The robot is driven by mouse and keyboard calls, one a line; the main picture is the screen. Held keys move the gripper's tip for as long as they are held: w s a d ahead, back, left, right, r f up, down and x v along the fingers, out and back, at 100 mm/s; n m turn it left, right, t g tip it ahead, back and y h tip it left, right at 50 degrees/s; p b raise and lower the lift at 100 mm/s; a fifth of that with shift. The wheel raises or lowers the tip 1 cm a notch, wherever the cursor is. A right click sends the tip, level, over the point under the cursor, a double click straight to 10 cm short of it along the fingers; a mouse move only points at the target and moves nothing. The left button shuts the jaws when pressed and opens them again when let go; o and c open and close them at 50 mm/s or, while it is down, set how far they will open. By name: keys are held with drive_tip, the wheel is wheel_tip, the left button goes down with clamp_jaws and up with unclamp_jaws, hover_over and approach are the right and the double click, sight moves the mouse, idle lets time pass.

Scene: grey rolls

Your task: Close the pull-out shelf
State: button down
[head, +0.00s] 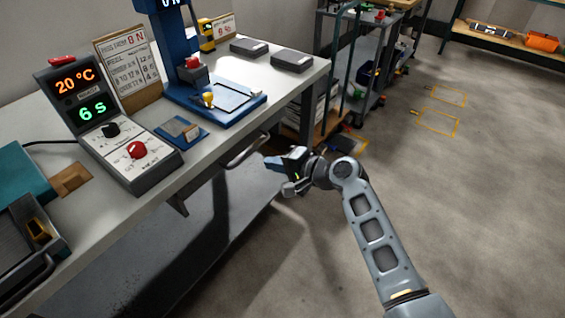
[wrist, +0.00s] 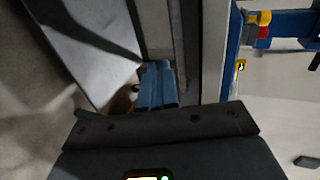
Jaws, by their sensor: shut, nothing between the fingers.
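A curved dark handle (head: 246,152) sits on the front edge of the grey workbench (head: 95,222), below the blue press stand. It appears to belong to the pull-out shelf. The shelf's own surface is hard to make out, and I cannot tell how far it is out. My gripper (head: 271,162) is just to the right of the handle, in front of the bench edge and apart from it. Its blue fingers (wrist: 158,86) are together and empty in the wrist view, beside the pale bench edge (wrist: 215,50).
On the bench are a blue press stand (head: 215,98), a timer box with displays (head: 130,158) and two dark plates (head: 291,60). A broad lower shelf (head: 190,255) lies under the bench. A shelf cart (head: 355,70) stands behind.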

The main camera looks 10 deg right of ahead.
drive_tip(key=v, duration=0.9)
drive_tip(key=shift+s+d+p, duration=0.2)
drive_tip(key=shift+p, duration=0.15)
drive_tip(key=s+d+f+n+t+h, duration=0.1)
drive_tip(key=s+d+f+h, duration=0.25)
drive_tip(key=s, duration=0.95)
drive_tip(key=s+d+f+t+h, duration=0.2)
drive_tip(key=s+f+h, duration=0.2)
drive_tip(key=s, duration=0.9)
drive_tip(key=s+d+r+n+t+h+p, duration=0.1)
drive_tip(key=s+r+n, duration=0.6)
drive_tip(key=s+r, duration=1.2)
drive_tip(key=shift+s+d+r+n+t+h+p, duration=0.4)
drive_tip(key=shift+s+d+t+h, duration=0.3)
drive_tip(key=shift+d, duration=0.4)
